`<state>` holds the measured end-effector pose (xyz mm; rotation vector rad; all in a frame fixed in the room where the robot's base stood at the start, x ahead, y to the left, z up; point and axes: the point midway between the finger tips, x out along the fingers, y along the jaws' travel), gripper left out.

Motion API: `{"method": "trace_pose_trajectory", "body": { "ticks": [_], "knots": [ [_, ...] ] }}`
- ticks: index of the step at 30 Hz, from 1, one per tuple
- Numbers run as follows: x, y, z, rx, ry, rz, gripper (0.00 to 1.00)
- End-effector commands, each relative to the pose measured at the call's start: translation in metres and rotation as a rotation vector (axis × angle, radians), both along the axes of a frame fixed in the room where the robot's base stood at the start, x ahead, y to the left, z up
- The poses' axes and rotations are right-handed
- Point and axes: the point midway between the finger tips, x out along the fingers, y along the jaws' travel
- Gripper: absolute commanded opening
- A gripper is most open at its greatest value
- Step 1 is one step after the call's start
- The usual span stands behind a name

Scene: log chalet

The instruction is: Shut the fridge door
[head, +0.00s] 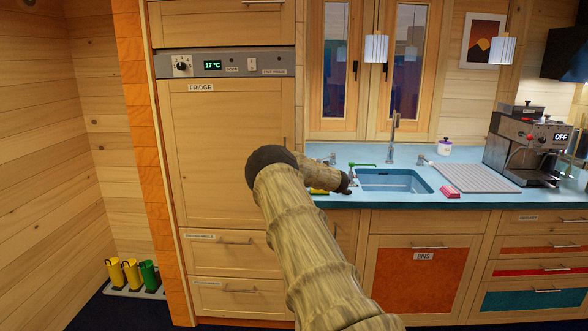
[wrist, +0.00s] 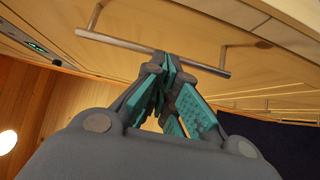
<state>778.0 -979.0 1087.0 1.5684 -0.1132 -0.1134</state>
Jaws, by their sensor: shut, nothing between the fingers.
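The fridge door (head: 220,145) is a tall light-wood panel labelled FRIDGE, under a grey control strip (head: 225,63) reading 17 °C. In the head view it looks flush with the cabinet front, with no clear gap; my arm hides part of its right edge. In the wrist view the door's bar handle (wrist: 110,41) crosses the upper middle against the wood panel (wrist: 170,15). My gripper (wrist: 167,62) is shut and empty, its teal-padded fingertips together at the handle bar. I cannot tell whether they touch it. In the head view my arm hides the fingers.
Two drawers (head: 225,262) sit below the door. The blue counter with a sink (head: 390,181) is at the right, with a coffee machine (head: 530,145) farther right. Yellow and green boots (head: 148,277) stand on the floor at the left. The floor before the left wall looks clear.

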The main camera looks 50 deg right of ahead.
Motion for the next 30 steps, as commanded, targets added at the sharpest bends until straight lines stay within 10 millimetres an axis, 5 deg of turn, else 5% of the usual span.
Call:
{"method": "trace_pose_trajectory", "body": {
  "ticks": [11,19,30],
  "knots": [
    [-0.001,0.008,0.0,0.002,0.0,0.001,0.0],
    [-0.003,0.046,0.002,0.0,0.001,0.012,0.0],
    [-0.069,0.014,-0.004,0.002,0.0,0.004,0.0]
  ]
}}
